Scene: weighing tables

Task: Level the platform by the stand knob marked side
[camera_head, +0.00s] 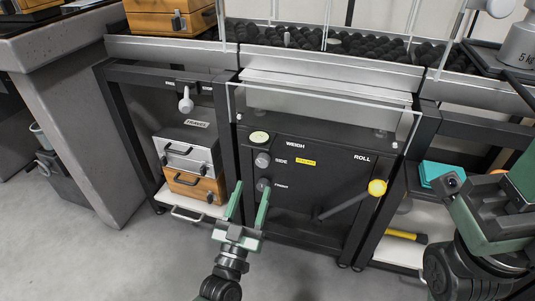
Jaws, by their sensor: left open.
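The black stand front (310,230) carries the words WEIGH and ROLL. The grey knob marked SIDE (262,160) is on its left part, beside a small yellow label (305,162). A second knob (263,185) is just below, its marking too small to read surely. A round pale-green dial, maybe a bubble level (259,137), sits above; its reading is too small to tell. The platform (325,100) is a pale slab above the stand, behind clear panels. My left gripper (248,203) is open and empty, its green fingers pointing up around the lower knob's height, below the SIDE knob.
A lever with a yellow ball (377,188) slants across the stand front. Drawer boxes (190,165) stand on the left shelf. A teal box (438,172) and a yellow-handled tool (406,236) are at right. Part of my right arm (485,215) covers the right edge.

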